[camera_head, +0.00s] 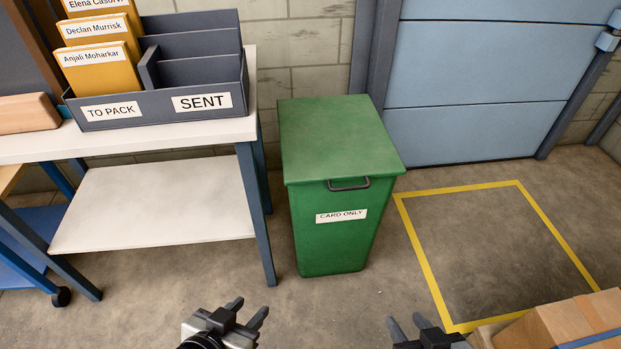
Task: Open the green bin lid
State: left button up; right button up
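The green bin (325,241) stands upright on the floor in the middle of the head view, with a "CARD ONLY" label on its front. Its green lid (337,135) lies flat and closed on top. A dark handle (349,185) sticks out at the lid's front edge. My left gripper (247,308) is low in the view, in front of the bin and apart from it, with its fingers spread and nothing between them. My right gripper (408,325) is at the bottom edge, right of the bin and apart from it; its right part is hard to make out.
A white table (190,134) with a blue frame stands left of the bin and carries a grey sorter (160,110) with yellow folders. Cardboard boxes (565,322) are at the bottom right. A yellow floor outline (432,272) encloses bare floor. A blue shutter door (480,75) is behind.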

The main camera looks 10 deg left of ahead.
aim_at(329, 138)
jog(key=u, duration=1.45)
jog(key=k, duration=0.65)
jog(key=z, duration=0.55)
